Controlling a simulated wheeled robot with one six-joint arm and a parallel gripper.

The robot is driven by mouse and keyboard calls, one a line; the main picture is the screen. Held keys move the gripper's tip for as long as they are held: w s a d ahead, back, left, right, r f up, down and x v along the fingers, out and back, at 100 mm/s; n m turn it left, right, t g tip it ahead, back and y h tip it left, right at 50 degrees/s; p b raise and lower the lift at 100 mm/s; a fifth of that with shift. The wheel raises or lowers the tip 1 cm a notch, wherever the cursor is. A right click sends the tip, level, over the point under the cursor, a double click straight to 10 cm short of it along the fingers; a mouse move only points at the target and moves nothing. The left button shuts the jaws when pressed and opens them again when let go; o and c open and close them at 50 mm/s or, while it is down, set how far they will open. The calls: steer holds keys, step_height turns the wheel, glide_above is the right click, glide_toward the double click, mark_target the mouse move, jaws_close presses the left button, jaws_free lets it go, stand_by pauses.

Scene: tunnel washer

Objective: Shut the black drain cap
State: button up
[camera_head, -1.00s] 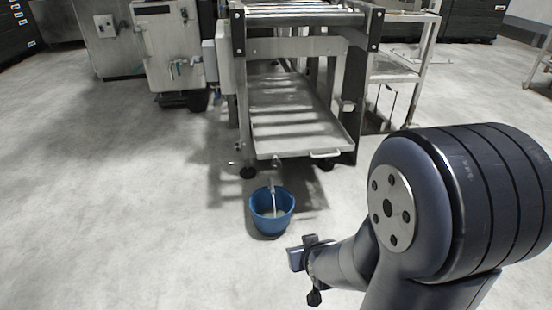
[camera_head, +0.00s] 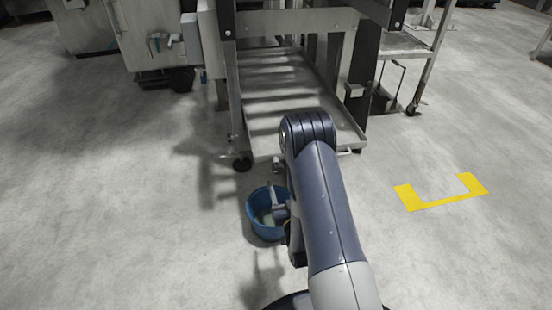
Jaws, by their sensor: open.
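The drain spout (camera_head: 276,164) shows under the front edge of the grey metal tray. The black drain cap cannot be made out; it is too small or hidden behind my arm. A blue bucket (camera_head: 255,230) stands on the floor below the spout, with pale liquid in it. My arm reaches forward and folds down in front of the tray, covering the bucket's right side. My gripper (camera_head: 281,211) is partly hidden by the arm, by the bucket's right rim, and looks empty. Its jaws are open. Whether it touches anything cannot be told.
The sloping tray (camera_head: 285,100) sits in a metal frame on casters, one caster (camera_head: 242,164) left of the bucket. A cabinet (camera_head: 150,40) stands at the upper left. A yellow floor marking (camera_head: 440,196) lies at right. The floor at left and right is clear.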

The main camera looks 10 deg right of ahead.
mark_target(279, 171)
steer(key=w+b, duration=0.2)
steer(key=w, duration=0.9)
steer(key=shift+w+f+b, duration=0.1)
steer(key=shift+b, duration=0.3)
steer(key=c, duration=1)
